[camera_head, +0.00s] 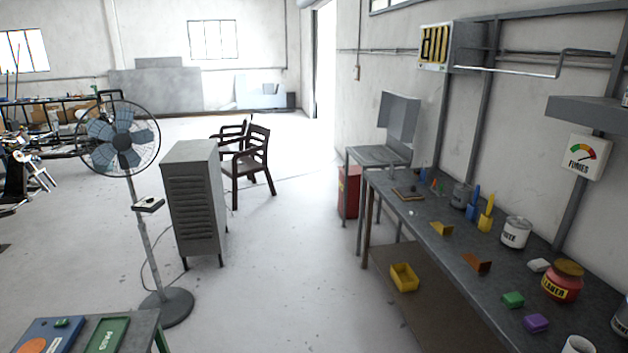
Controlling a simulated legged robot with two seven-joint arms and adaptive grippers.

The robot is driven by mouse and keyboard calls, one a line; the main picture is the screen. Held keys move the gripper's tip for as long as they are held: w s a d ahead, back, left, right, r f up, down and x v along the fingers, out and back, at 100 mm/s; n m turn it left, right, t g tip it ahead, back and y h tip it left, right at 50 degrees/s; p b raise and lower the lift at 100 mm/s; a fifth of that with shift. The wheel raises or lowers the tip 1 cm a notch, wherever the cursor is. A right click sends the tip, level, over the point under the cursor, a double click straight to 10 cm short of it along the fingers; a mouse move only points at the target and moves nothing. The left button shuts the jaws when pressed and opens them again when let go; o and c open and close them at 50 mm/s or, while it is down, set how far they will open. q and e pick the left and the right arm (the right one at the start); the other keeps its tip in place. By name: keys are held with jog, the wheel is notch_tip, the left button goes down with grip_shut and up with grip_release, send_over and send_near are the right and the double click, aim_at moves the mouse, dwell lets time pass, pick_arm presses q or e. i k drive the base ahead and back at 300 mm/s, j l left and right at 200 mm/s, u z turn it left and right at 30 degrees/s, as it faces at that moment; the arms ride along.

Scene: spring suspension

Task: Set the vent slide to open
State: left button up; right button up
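A grey box (466,46) hangs high on the right wall, and its front carries a panel (434,47) with yellow and dark upright slots. It looks like the vent. The slots look partly yellow and partly dark, but the slide and its setting are too small to tell. A bent metal rod (510,70) runs right from below the box along the wall. A white gauge (585,157) marked FUMES, with a green, yellow and red dial, hangs on the wall to the right. Neither of my grippers is in view.
A long grey bench (455,262) below holds cans, jars, blocks and tools. A sheet-metal stand (378,156) and a red bin (349,192) stand beyond it. A fan (122,141), a grey cabinet (196,205) and chairs (250,165) stand left. The middle floor is clear.

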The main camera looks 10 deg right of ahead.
aim_at(427, 39)
jog(key=i+l+u, duration=0.15)
jog(key=i, duration=2)
jog(key=i+l+z, duration=0.1)
jog(key=i+z, duration=0.15)
jog(key=i, duration=0.3)
jog(key=i+z, duration=0.2)
jog(key=i, duration=0.35)
jog(key=i+j+z, duration=0.25)
jog(key=i, duration=0.3)
jog(key=i+j+z, duration=0.2)
jog(key=i, duration=0.3)
jog(key=i+l, duration=0.05)
